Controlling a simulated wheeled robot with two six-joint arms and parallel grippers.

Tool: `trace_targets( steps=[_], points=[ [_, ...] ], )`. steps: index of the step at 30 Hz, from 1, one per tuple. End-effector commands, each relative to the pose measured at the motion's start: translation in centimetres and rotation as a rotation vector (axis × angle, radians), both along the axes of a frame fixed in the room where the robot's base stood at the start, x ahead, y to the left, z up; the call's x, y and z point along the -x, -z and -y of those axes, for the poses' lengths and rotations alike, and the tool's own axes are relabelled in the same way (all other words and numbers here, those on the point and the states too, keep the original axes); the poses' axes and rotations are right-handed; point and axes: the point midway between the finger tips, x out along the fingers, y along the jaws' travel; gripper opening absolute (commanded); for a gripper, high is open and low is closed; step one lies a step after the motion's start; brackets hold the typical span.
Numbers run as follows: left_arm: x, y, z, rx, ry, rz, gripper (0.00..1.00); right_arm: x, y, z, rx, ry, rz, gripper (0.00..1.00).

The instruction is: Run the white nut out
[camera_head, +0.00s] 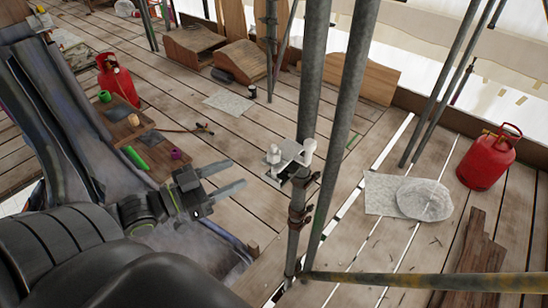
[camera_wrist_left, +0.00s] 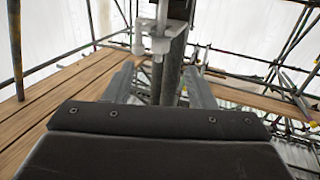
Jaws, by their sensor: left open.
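A pale grey-white fitting (camera_head: 290,158) sits at the upright scaffold poles in the middle of the head view. It has a flat plate and small white upright knobs, one at its right (camera_head: 308,149) and one at its left (camera_head: 273,155). I cannot tell which part is the white nut. My left gripper (camera_head: 237,176) is open and empty, its two fingers pointing toward the fitting from the left, with a gap between. In the left wrist view the pale fitting (camera_wrist_left: 159,44) shows ahead, between and above the fingers (camera_wrist_left: 160,80). My right gripper is not in view.
Upright steel poles (camera_head: 310,90) stand close by the fitting, with a rusty rail (camera_head: 430,281) in front. A brown board (camera_head: 135,135) with green and purple pieces lies at left. Red gas bottles (camera_head: 118,80) (camera_head: 487,160) stand on the plank deck (camera_head: 235,135).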

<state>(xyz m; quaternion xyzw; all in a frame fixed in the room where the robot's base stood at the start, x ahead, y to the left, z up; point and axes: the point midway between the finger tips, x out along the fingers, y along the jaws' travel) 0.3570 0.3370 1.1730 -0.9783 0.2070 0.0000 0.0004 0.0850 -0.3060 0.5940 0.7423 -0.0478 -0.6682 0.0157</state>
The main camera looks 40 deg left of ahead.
Motion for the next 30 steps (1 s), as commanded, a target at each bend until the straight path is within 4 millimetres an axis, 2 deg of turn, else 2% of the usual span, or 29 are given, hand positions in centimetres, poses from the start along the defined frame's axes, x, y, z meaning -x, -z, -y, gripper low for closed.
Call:
trace_targets(
  steps=[18,24,30],
  points=[
    [-7.7,0.2,3.4,0.003,-0.001,0.005,0.50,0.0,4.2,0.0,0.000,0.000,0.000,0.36],
    [-9.7,0.0,4.2,0.004,-0.003,0.002,0.50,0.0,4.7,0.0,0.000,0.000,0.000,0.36],
    [-10.6,0.0,4.7,0.002,-0.001,0.000,0.50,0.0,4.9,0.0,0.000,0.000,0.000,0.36]
  ],
)
